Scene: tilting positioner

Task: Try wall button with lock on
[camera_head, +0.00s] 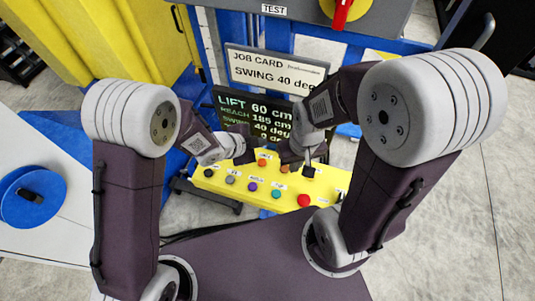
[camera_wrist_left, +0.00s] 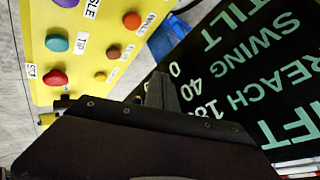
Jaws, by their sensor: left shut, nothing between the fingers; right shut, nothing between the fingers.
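A yellow control panel (camera_head: 225,190) carries several coloured buttons in the head view. They include a grey (camera_head: 230,180), a purple (camera_head: 252,187), a teal (camera_head: 276,194) and a large red button (camera_head: 303,201). In the left wrist view the panel (camera_wrist_left: 85,25) shows a teal (camera_wrist_left: 57,43) and a red button (camera_wrist_left: 55,77). My left gripper (camera_head: 247,152) is shut and empty near the panel's far edge, in front of the display (camera_head: 230,112). My right gripper (camera_head: 289,156) is shut and empty, close to the panel's far side. Contact with any button cannot be told. No wall button or lock is clearly identifiable.
A job card (camera_head: 275,68) reading "SWING 40" stands above the display, which reads lift 60 cm and reach 185 cm. A grey box with a "TEST" label (camera_head: 273,10) and a red-handled yellow switch (camera_head: 343,12) is at the top. A blue disc (camera_head: 35,195) lies left.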

